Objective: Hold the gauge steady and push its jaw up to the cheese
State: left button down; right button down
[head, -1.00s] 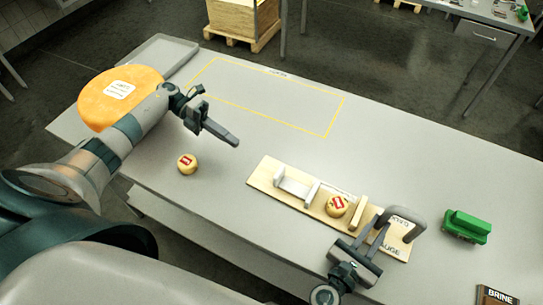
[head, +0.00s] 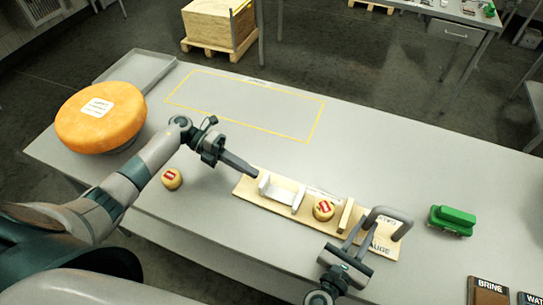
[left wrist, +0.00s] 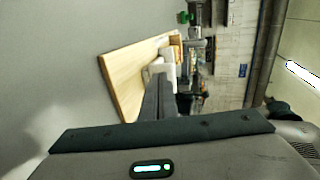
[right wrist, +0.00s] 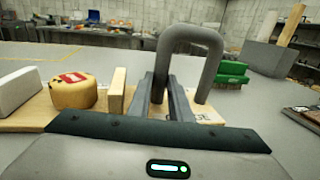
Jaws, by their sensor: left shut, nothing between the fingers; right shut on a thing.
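The wooden gauge board (head: 243,188) lies on the table, with a white sliding jaw (head: 281,193) toward its left end. A small yellow cheese (head: 323,210) with a red label sits on it between the jaw and a wooden stop (head: 346,214); a gap separates jaw and cheese. My right gripper (head: 361,229) is shut on the grey handle (head: 390,211) at the board's right end; the handle also shows in the right wrist view (right wrist: 190,32). My left gripper (head: 255,174) is shut and empty, its tips by the board's left end, close to the jaw.
A second small cheese (head: 172,179) stands left of the gauge. A large orange wheel (head: 100,125) stands farther left, near a grey tray (head: 140,66). The yellow-outlined area (head: 245,105) is empty.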

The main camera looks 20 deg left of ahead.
aim_at(270, 186)
pick_arm(q)
jog(key=shift+d, duration=0.75)
jog(key=d, duration=0.6)
jog(key=shift+s+d, duration=0.15)
jog(key=shift+s, duration=0.1)
jog(key=shift+a, duration=0.45)
jog(key=v, duration=1.3)
jog(key=shift+a+f, duration=0.15)
jog(key=shift+f, duration=0.25)
